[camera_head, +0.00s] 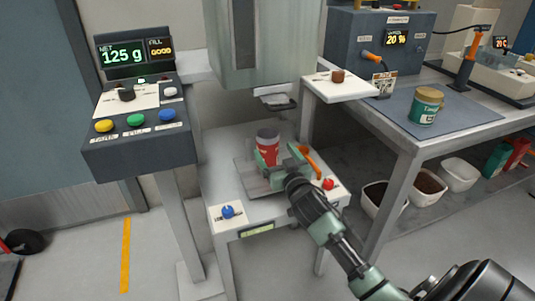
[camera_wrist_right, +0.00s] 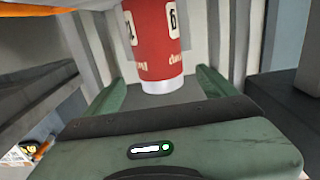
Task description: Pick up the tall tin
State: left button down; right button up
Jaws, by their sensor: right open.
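A red tin (camera_head: 267,141) with a pale rim and white lettering stands upright on the small platform (camera_head: 246,180) of the white stand. In the right wrist view the red tin (camera_wrist_right: 156,45) shows its white bottom edge, and its top is cut off. My right gripper (camera_head: 279,155) is open and reaches in at the tin. Its green fingers lie on either side of the tin in the right wrist view, with gaps to both. A green and cream tin (camera_head: 426,107) stands on the bench at the right. My left gripper is not in view.
A grey machine housing (camera_head: 262,45) with a spout hangs above the red tin. An orange lever (camera_head: 311,162) and red knob (camera_head: 328,184) sit close by my right gripper. A blue knob (camera_head: 228,211) is at the front left. A button console (camera_head: 138,128) stands left.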

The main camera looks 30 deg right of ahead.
aim_at(264, 136)
jog(key=x, duration=0.2)
jog(key=b+x, duration=0.1)
jog(key=x, duration=0.4)
jog(key=shift+f, duration=0.25)
jog(key=c, duration=1.2)
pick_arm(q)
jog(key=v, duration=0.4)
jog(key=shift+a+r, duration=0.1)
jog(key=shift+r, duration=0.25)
pick_arm(e)
jog(key=shift+c, duration=0.4)
jog(key=shift+r, duration=0.1)
